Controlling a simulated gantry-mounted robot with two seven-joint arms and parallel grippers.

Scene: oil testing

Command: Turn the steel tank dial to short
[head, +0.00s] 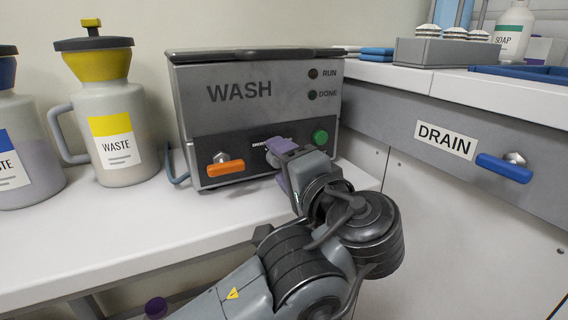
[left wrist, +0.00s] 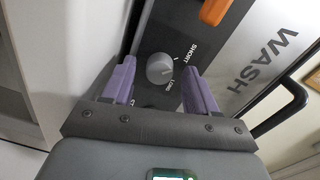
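The steel tank (head: 258,107), a grey box marked WASH, stands on the white counter against the wall. Its grey round dial (left wrist: 160,69) shows in the left wrist view, with the words SHORT and LONG beside it; I cannot tell clearly where it points. My left gripper (head: 272,162) is at the tank's front panel. Its purple fingers are open, one on each side of the dial, with gaps between them and the knob. In the head view my gripper hides the dial. My right gripper is in neither view.
An orange valve handle (head: 226,168) is left of my gripper and a green button (head: 320,137) right of it. A waste jug (head: 118,130) stands left of the tank. At right, a DRAIN panel (head: 397,129) has a blue handle (head: 503,168).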

